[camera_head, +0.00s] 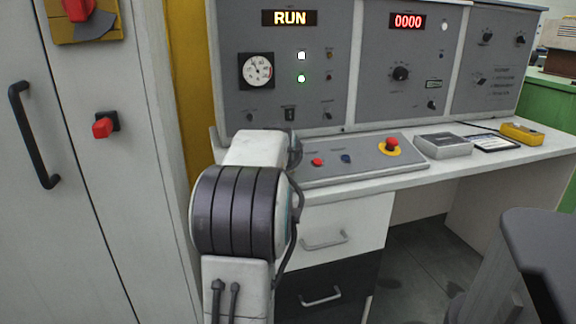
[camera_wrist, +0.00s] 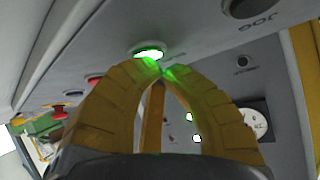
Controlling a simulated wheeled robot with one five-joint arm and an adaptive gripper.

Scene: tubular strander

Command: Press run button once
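A lit green button (camera_wrist: 149,54) shows in the wrist view on the grey desk panel, which appears upside down there. My gripper (camera_wrist: 163,70) has yellow-brown fingers with their tips together, empty, right at the near edge of this button. Green light falls on the tips. I cannot tell whether they touch the button. In the head view my arm hides the gripper and the green button. The display (camera_head: 290,18) reads RUN in yellow letters. The button's own label is not visible.
The sloped panel also holds a red button (camera_head: 317,162), a blue-black button (camera_head: 346,158) and a red mushroom stop (camera_head: 391,145) on yellow. A counter (camera_head: 408,22) reads 0000. A grey cabinet (camera_head: 75,200) stands at left. A grey box (camera_head: 444,145) lies on the desk.

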